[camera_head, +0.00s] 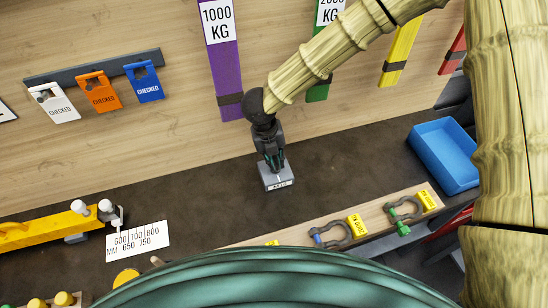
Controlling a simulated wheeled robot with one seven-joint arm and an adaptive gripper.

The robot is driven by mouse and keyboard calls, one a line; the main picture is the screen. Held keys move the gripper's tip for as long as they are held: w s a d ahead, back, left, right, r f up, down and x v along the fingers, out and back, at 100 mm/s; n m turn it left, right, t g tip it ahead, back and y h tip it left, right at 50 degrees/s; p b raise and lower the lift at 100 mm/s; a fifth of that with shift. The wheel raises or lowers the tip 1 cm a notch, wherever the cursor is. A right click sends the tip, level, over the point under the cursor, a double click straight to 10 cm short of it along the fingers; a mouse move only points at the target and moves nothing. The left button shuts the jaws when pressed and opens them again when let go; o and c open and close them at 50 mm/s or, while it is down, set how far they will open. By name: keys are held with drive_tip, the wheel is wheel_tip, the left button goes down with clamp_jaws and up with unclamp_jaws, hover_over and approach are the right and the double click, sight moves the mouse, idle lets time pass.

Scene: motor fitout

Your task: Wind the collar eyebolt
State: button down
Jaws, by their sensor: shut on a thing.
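My gripper (272,163) points down at a small grey block (278,184) on the dark bench top. The block has a pale label on its front edge, too small to read. The fingers are closed just above the middle of the block's top face. The collar eyebolt cannot be made out; the fingers cover the spot where they grip.
A wooden board with shackles (403,215) and yellow tags lies to the right, near a blue bin (446,155). A yellow beam (45,229) and a white scale plate (138,241) lie left. Hanging tags and coloured slings line the wall behind. Bench around the block is clear.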

drive_tip(key=shift+w, duration=0.1)
drive_tip(key=c, duration=1.5)
unclamp_jaws()
drive_tip(key=shift+d, duration=0.1)
drive_tip(key=shift+o, duration=0.2)
wheel_tip(320, 180, up, 7)
drive_tip(key=a, duration=0.1)
drive_tip(key=shift+s+a+r, duration=0.15)
drive_tip(key=shift+s+r, duration=0.05)
